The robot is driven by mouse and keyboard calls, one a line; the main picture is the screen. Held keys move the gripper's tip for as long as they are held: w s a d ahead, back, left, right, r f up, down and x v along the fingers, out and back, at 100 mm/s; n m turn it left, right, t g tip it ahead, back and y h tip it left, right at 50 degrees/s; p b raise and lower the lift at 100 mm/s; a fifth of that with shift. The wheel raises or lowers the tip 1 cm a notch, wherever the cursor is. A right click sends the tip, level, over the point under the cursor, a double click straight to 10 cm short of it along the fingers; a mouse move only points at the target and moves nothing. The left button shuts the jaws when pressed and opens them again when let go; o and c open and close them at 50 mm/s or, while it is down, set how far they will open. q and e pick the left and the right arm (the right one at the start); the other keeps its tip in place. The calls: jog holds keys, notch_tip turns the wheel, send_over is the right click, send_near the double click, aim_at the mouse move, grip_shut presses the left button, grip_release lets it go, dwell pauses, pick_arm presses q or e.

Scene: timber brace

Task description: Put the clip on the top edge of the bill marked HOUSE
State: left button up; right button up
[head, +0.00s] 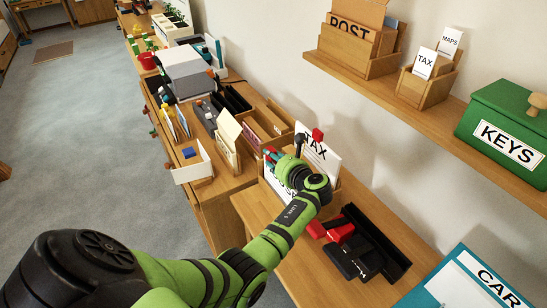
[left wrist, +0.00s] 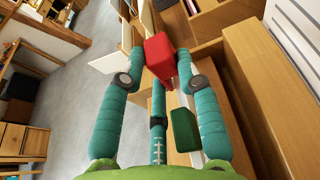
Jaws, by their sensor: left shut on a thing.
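My left gripper (head: 270,157) reaches over the card rack at the near end of the cabinets. In the left wrist view its teal fingers are shut on a red clip (left wrist: 160,58), which shows as a plain red block at the fingertips. Below the gripper, a white card (head: 276,188) with large black letters stands in the rack. My arm covers most of its word, so I cannot read it as HOUSE. Behind it stands a card marked TAX (head: 322,158). I cannot tell whether the held clip touches any card. My right gripper is in neither view.
A red piece (head: 318,135) shows at the TAX card's top edge. Black trays (head: 375,243) and red items (head: 340,233) lie right of the rack. A wall shelf (head: 400,110) holds POST and TAX holders and a green KEYS box (head: 508,130). A green block (left wrist: 185,130) shows beside my fingers.

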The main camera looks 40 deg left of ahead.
pick_arm(q)
jog(key=shift+f+b, duration=0.5)
jog(key=shift+f, duration=0.4)
jog(key=o, duration=1.4)
jog(key=shift+o, duration=0.2)
notch_tip(320, 180, up, 8)
jog(key=p, duration=0.8)
jog(key=shift+p, duration=0.35)
jog(key=shift+f, duration=0.1)
